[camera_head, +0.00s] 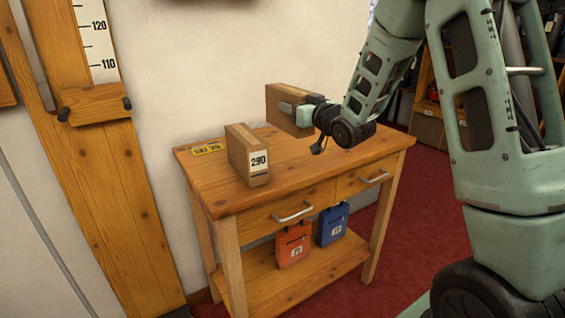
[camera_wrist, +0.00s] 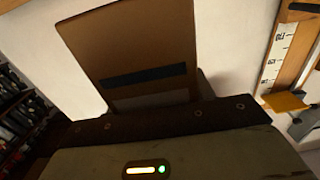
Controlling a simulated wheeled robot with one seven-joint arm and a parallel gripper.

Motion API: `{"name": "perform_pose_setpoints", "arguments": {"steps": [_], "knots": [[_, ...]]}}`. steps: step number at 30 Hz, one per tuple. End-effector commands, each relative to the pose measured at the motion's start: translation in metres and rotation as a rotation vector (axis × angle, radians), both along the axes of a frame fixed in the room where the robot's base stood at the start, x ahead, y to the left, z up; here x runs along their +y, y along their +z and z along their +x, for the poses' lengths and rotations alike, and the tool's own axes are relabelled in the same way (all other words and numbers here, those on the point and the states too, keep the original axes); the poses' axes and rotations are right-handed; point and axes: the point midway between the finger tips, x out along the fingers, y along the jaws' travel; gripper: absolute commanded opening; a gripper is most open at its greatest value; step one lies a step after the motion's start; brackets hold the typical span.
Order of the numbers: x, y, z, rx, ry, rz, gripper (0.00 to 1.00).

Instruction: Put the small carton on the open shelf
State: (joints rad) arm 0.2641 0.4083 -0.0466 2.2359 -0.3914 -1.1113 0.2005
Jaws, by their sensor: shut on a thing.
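A brown carton (camera_head: 281,101) is held by my gripper (camera_head: 297,108) above the right half of the bench top. It also shows large in the wrist view (camera_wrist: 128,50), with a dark strip across its face. My gripper is shut on it; the fingers are partly hidden. A second carton (camera_head: 246,157), marked 290, stands upright on the bench (camera_head: 205,170) to the left of the held one. The bench's lower shelf (camera_head: 265,289) is open at the front.
Two drawers with metal handles (camera_head: 293,212) face front. A yellow label (camera_head: 208,149) lies at the back left. Red carpet surrounds the bench.

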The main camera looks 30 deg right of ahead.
Motion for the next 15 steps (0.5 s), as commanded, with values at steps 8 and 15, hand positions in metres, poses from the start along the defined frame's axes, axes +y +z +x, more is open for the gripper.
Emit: {"name": "perform_pose_setpoints", "arguments": {"steps": [8,15], "knots": [[0.0,-0.007,0.0,0.001,0.001,0.001,0.24],[0.001,-0.045,0.0,0.002,0.001,0.002,0.24]]}}
